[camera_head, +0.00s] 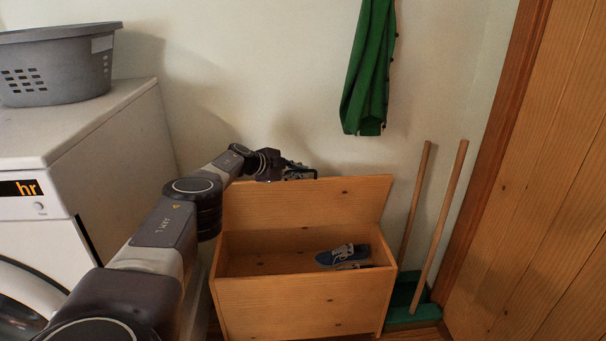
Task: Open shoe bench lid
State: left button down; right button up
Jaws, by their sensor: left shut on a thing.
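The wooden shoe bench (305,302) stands against the wall in the lower middle of the head view. Its lid (340,202) is raised and stands nearly upright at the back, so the compartment is open. A blue shoe (342,255) lies inside at the right, with part of another item beside it. My left arm reaches in from the left, and my left gripper (300,174) is at the lid's top edge, left of its middle. It is shut on the lid's edge; the fingertips are small and partly hidden. My right gripper is not in view.
A white washing machine (120,125) with a grey laundry basket (60,65) on top stands at the left. A green garment (369,75) hangs above the bench. Two wooden handles (440,225) lean at the right, near a wooden door (535,190).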

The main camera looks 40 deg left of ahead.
pick_arm(q)
jog(key=shift+w+r, duration=0.1)
jog(key=shift+r, duration=0.05)
dwell(0.3)
jog(key=c, duration=2.1)
grip_release()
jog(key=shift+s+a+r, duration=0.15)
jog(key=shift+s+a, duration=0.1)
jog(key=shift+s, duration=0.45)
jog(key=shift+v, duration=5.3)
